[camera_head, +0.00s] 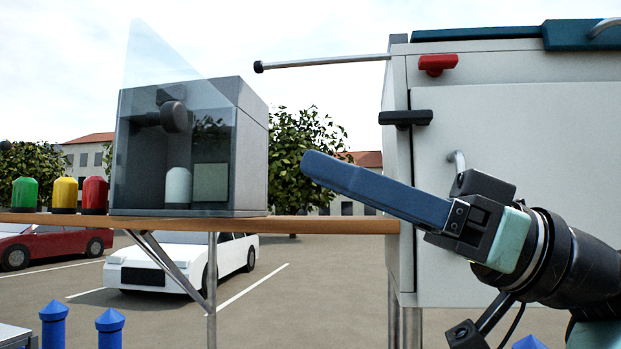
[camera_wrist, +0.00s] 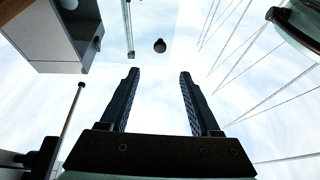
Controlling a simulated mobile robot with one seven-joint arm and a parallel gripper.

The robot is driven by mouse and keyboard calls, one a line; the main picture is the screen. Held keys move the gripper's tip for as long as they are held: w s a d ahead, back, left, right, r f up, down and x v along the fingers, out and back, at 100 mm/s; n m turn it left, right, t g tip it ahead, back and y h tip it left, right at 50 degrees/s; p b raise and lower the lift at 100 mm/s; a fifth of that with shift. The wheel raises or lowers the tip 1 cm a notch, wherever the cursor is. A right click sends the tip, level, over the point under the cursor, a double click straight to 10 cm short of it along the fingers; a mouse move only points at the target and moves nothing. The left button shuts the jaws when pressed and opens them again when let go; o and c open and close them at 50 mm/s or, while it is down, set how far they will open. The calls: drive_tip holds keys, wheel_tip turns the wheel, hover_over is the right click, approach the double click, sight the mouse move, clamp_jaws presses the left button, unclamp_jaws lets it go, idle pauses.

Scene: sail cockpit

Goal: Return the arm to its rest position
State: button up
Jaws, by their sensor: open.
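My gripper (camera_head: 328,180) is in front of the grey cabinet in the head view, its dark blue fingers pointing left and slightly up. In the wrist view my gripper (camera_wrist: 160,76) shows two separated fingers with only sky between them, so it is open and empty. The fingers touch nothing that I can see. My arm comes in from the lower right of the head view.
A wooden shelf (camera_head: 330,225) bears a grey box (camera_head: 252,150) with a clear panel, and green (camera_head: 25,193), yellow (camera_head: 65,193) and red (camera_head: 95,193) domed pieces. A thin rod (camera_head: 325,62) juts left from the cabinet (camera_head: 530,130). Red (camera_head: 437,64) and black (camera_head: 405,118) handles stick out.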

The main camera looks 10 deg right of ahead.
idle(0.4)
drive_tip(key=w+a+f+m+t+h, duration=0.5)
drive_tip(key=w+f+m+t+h, duration=0.2)
drive_tip(key=w+m+t+h, duration=0.55)
drive_tip(key=s+a+r+m+t+h, duration=0.1)
drive_tip(key=s+t+h, duration=0.3)
drive_tip(key=s, duration=0.4)
drive_tip(key=s+r+m+t+h, duration=0.1)
drive_tip(key=s+r+t+h, duration=0.1)
drive_tip(key=s+t+h, duration=0.3)
drive_tip(key=s, duration=0.3)
drive_tip(key=shift+s+a+m, duration=0.35)
